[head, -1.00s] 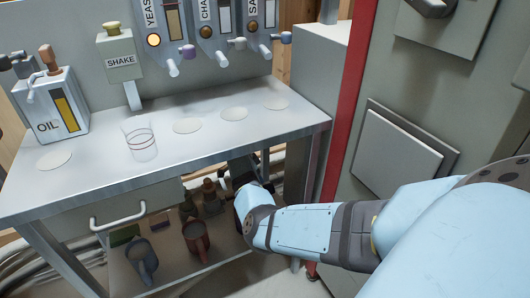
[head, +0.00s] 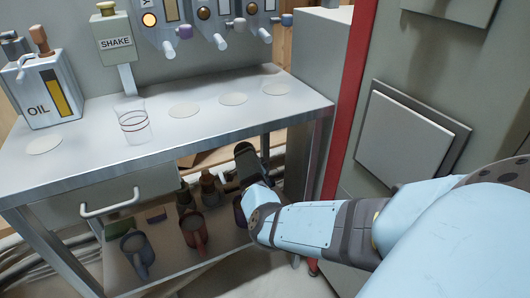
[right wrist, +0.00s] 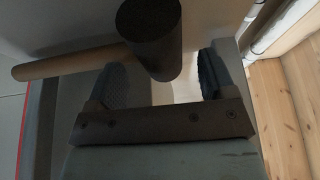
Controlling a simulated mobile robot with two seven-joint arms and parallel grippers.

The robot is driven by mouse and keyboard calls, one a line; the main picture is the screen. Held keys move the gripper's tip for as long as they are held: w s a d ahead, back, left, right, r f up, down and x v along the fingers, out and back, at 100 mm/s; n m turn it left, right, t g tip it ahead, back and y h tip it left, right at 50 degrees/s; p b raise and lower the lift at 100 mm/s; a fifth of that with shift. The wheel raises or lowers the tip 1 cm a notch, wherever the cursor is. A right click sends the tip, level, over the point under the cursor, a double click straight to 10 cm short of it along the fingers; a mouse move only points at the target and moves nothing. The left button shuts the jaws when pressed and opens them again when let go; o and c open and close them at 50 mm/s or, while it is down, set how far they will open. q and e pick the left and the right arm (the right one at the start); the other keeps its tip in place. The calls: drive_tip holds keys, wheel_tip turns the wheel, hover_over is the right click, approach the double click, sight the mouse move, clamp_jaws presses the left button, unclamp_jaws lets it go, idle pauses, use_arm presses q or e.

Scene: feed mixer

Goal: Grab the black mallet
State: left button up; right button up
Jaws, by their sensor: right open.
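The black mallet shows in the right wrist view, with a dark cylindrical head (right wrist: 152,38) and a pale wooden handle (right wrist: 70,62) running left. My right gripper (right wrist: 158,66) is open, its two fingers on either side of the lower end of the mallet head in the picture. I cannot tell whether the head is at finger depth or touching them. In the head view my right gripper (head: 247,160) is at the front of the bench, below its top. I cannot make out the mallet in that view. My left gripper is not in view.
The metal bench (head: 75,165) has a drawer (head: 100,205) and a lower shelf with a blue-grey mug (head: 138,255), a reddish mug (head: 195,230) and dark bottles (head: 208,190). A glass (head: 133,122) and an oil can (head: 45,90) stand on top. A red post (head: 345,110) is at right.

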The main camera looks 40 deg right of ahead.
drive_tip(key=shift+f, duration=0.2)
drive_tip(key=c, duration=1.4)
drive_tip(key=shift+o, duration=0.2)
drive_tip(key=shift+r, duration=0.1)
